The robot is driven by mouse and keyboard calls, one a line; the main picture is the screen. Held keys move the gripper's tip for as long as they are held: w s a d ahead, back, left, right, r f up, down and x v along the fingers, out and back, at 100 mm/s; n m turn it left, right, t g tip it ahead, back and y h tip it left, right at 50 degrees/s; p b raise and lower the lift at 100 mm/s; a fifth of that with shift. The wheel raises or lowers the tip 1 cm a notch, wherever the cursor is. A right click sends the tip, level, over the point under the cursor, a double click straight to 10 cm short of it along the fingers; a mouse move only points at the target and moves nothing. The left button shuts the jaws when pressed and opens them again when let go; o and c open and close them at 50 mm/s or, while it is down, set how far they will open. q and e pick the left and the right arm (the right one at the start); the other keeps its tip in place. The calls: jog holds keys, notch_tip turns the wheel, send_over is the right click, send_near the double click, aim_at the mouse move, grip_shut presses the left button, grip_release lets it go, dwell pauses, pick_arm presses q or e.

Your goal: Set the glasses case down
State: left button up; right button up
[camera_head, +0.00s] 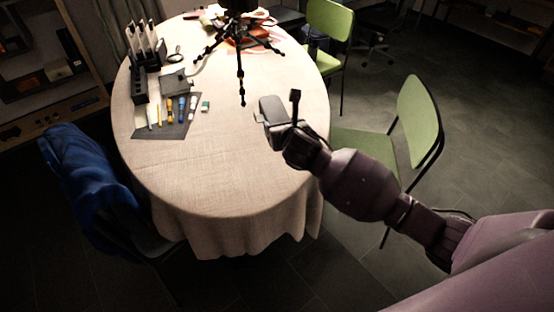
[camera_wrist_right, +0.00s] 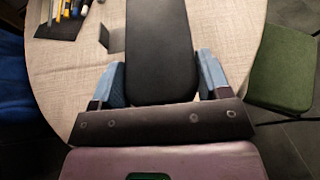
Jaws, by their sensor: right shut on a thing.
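The glasses case (camera_head: 271,106) is a dark grey, rounded box. My right gripper (camera_head: 277,120) is shut on it, over the right part of the round table (camera_head: 225,170) with its beige cloth. In the right wrist view the case (camera_wrist_right: 161,45) points away from me between the two blue fingers of the gripper (camera_wrist_right: 161,78). I cannot tell whether its underside touches the cloth. My left gripper is not in view.
A black tripod (camera_head: 240,60) stands at the back, one foot just left of the case. A dark mat (camera_head: 173,131) with pens and a black organizer (camera_head: 139,85) are at the left. The front of the table is clear. Green chairs (camera_head: 419,120) stand at the right.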

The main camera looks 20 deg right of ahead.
notch_tip(320, 180, down, 9)
jog(key=shift+r+b, duration=0.1)
jog(key=shift+b, duration=1)
jog(key=shift+f, duration=0.4)
notch_tip(320, 180, down, 4)
jog(key=shift+a+f+b, duration=0.1)
jog(key=shift+f+b, duration=0.1)
jog(key=shift+b, duration=0.65)
jog(key=shift+r, duration=0.15)
jog(key=o, duration=1)
